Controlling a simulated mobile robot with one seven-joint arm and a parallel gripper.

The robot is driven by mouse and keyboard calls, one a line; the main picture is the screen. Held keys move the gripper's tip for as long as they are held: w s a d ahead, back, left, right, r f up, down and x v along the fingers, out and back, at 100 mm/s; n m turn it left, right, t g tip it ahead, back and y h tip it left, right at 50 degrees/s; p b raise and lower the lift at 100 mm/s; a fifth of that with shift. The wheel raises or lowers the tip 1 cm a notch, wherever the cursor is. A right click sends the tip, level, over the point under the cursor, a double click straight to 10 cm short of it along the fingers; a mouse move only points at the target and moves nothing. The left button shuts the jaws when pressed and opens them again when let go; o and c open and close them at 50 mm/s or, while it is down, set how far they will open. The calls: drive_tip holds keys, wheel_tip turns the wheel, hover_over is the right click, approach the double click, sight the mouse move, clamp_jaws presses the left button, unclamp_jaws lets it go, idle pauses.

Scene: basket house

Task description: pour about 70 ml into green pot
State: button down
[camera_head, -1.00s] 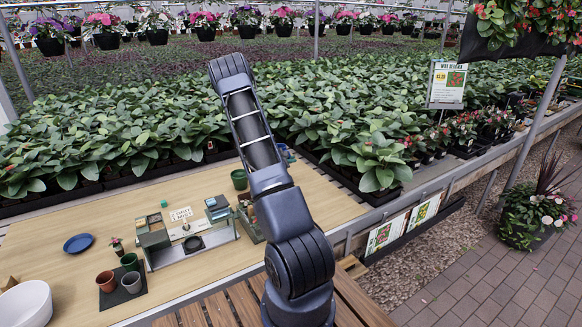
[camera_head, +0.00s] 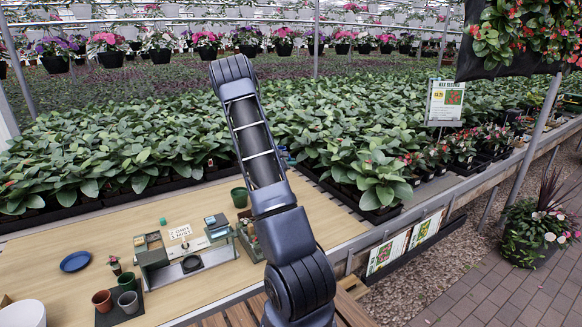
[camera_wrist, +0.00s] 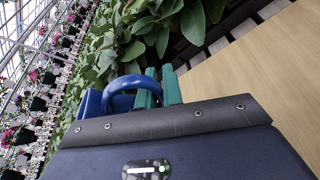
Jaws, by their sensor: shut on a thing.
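My gripper (camera_wrist: 160,86) has green fingers and is shut on the handle of a blue jug (camera_wrist: 128,84) in the wrist view. The jug's body is mostly hidden behind my wrist, so its contents and tilt cannot be told. In the head view my arm hides the gripper. Another dark green pot (camera_head: 239,197) stands farther back, left of my arm. My gripper is apart from both green pots.
A grey station (camera_head: 188,262) with a small sign (camera_head: 180,232) stands mid-table. A blue plate (camera_head: 75,262) and a white bowl (camera_head: 22,315) are at the left. A small potted plant (camera_head: 115,266) is behind the mat. Leafy plants (camera_head: 110,160) line the table's back edge.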

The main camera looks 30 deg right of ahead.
drive_tip(key=s+a+f+n+t+y, duration=0.3)
drive_tip(key=a+f+t, duration=0.4)
drive_tip(key=a+f, duration=0.3)
drive_tip(key=s+f+n, duration=0.1)
drive_tip(key=n, duration=0.1)
drive_tip(key=shift+a+f+n, duration=0.3)
drive_tip(key=shift+a, duration=0.05)
drive_tip(key=shift+a, duration=0.1)
drive_tip(key=f+n, duration=0.1)
drive_tip(key=w+a+f+n+g, duration=0.1)
drive_tip(key=n, duration=0.1)
drive_tip(key=shift+w+a+h, duration=0.1)
drive_tip(key=shift+w+h, duration=0.15)
drive_tip(key=shift+h, duration=0.05)
wheel_tip(320, 180, up, 6)
drive_tip(key=w+a+n+g+h, duration=0.1)
drive_tip(key=w+a+n, duration=0.1)
drive_tip(key=w+n, duration=0.1)
drive_tip(key=shift+a+r+n+g+h, duration=0.15)
drive_tip(key=shift+n+g+h, duration=0.15)
drive_tip(key=shift+n, duration=0.3)
